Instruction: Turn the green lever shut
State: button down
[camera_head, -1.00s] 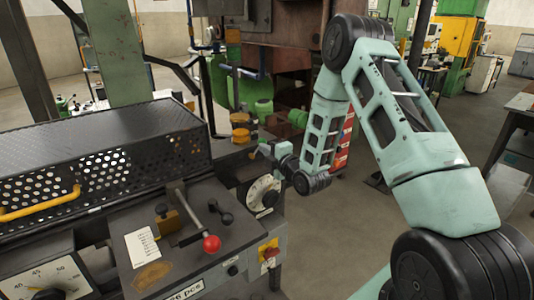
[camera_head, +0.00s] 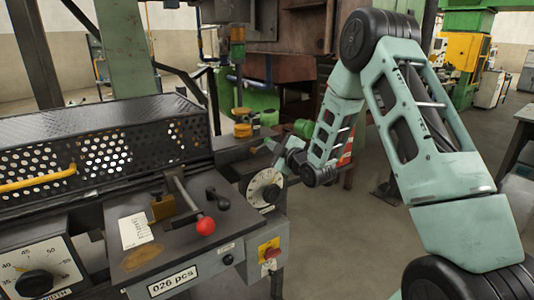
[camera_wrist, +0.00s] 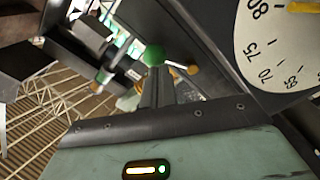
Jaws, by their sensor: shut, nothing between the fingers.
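A round green knob (camera_wrist: 153,55), which looks like the end of the green lever, shows in the wrist view just beyond my fingertips. The rest of the lever is hidden or too small to make out. My gripper (camera_wrist: 156,78) is shut and empty, its dark fingers pointing at the knob; I cannot tell whether they touch it. In the head view my gripper (camera_head: 273,146) is small, beside the far right corner of the machine bench, above a white dial. I cannot pick out the knob there.
The white dial (camera_head: 265,187) is close to my gripper, and also large in the wrist view (camera_wrist: 275,45). A red-knobbed lever (camera_head: 206,226) and a perforated black cover (camera_head: 100,145) are on the bench. A yellow switch box (camera_head: 269,250) is at its front. Open floor lies right.

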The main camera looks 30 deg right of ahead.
jog(key=shift+d+f+m+b, duration=0.2)
jog(key=shift+f+m+b, duration=0.35)
jog(key=shift+m+b, duration=0.5)
jog(key=shift+f+b, duration=0.1)
jog(key=shift+b, duration=0.3)
jog(key=shift+d, duration=0.1)
